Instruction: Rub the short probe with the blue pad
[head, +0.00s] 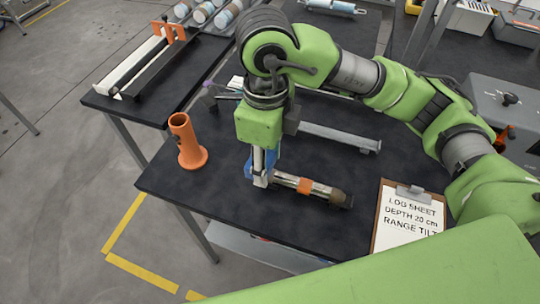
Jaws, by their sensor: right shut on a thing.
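The short probe (309,189) lies on the dark table, with an orange band near its middle and a brownish right end. My right gripper (261,181) points down at the probe's left end. It is shut on the blue pad (274,163), which shows only in part behind the fingers. The pad is close to the probe's left end; I cannot tell whether they touch. My left gripper is not in view.
An orange tube stand (187,143) is upright at the table's left edge. A grey bar (340,136) lies behind the probe. A clipboard (408,220) with a log sheet lies at the right. The table's front left is clear.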

